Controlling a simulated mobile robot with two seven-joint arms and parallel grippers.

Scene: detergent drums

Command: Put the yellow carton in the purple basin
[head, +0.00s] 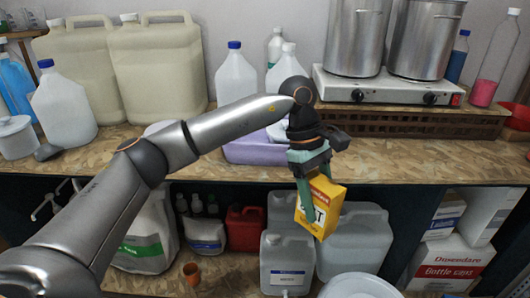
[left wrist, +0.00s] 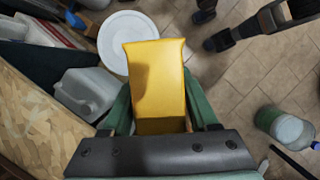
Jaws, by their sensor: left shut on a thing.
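The yellow carton (head: 322,207) hangs tilted in my left gripper (head: 308,190), in front of the counter's front edge and below its top. In the left wrist view the carton (left wrist: 158,85) fills the space between the two green fingers of the gripper (left wrist: 160,115). The gripper is shut on it. The purple basin (head: 262,150) stands on the counter behind my left arm and gripper, to the left of the carton; the arm hides part of it. My right gripper does not show in the head view.
White bottles (head: 235,75) and large jugs (head: 155,60) stand behind and left of the basin. The lower shelf holds several canisters (head: 287,262) and boxes. The counter front right of the basin (head: 400,165) is clear.

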